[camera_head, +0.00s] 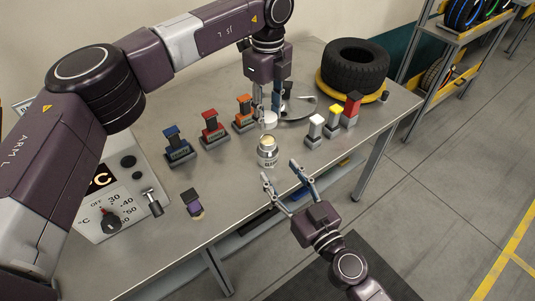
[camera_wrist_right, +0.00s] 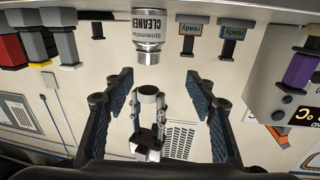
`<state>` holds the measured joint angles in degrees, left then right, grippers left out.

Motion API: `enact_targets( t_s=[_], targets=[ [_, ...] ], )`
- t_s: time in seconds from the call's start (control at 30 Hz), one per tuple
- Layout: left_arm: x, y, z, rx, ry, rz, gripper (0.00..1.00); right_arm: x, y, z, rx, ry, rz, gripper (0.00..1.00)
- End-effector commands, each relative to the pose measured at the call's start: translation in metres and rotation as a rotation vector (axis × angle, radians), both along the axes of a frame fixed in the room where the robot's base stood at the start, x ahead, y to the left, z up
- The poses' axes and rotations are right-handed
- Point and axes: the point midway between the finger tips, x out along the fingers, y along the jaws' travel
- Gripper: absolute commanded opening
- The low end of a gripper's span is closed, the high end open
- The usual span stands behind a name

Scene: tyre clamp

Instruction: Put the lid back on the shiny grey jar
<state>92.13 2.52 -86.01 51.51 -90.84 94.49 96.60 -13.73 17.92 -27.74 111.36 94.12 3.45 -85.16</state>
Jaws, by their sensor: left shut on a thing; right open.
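The shiny grey jar (camera_head: 267,154) stands upright on the table with its mouth open and a pale yellowish top showing. In the right wrist view the jar (camera_wrist_right: 147,42) appears upside down, with a "CLEANER" label. My left gripper (camera_head: 266,112) points down and is shut on the small white lid (camera_head: 269,119), above and slightly behind the jar. The lid also shows in the right wrist view (camera_wrist_right: 148,91), apart from the jar's neck. My right gripper (camera_head: 281,181) is open and empty, in front of the jar near the table edge, its fingers spread toward it.
Blue, red and orange stamps (camera_head: 211,128) stand left of the jar. White, yellow and red ones (camera_head: 333,122) stand to the right. A tyre (camera_head: 356,66) on a yellow ring is at the back right.

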Motion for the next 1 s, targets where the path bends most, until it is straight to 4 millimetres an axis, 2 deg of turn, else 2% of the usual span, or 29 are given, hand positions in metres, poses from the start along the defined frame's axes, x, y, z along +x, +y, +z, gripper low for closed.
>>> enact_targets(
  t_s=[0.2,0.53,0.67,0.83,1.0],
  targets=[
    [0.001,0.0,0.0,0.0,0.0,0.02,0.22,0.009,-0.013,-0.009,-0.011,0.014,-0.062,0.51],
    [0.001,0.0,0.0,0.0,0.0,0.019,0.22,0.01,-0.013,-0.009,-0.009,0.013,-0.063,0.51],
    [0.001,0.0,0.0,0.0,0.0,0.019,0.22,0.017,-0.01,-0.008,-0.009,0.011,-0.062,0.51],
    [0.001,0.0,0.0,0.0,0.0,0.018,0.22,0.037,0.0,-0.007,-0.008,0.011,-0.062,0.51],
    [0.001,0.0,0.0,0.0,0.0,0.018,0.22,0.067,0.014,-0.007,-0.007,0.011,-0.062,0.51]
  ],
)
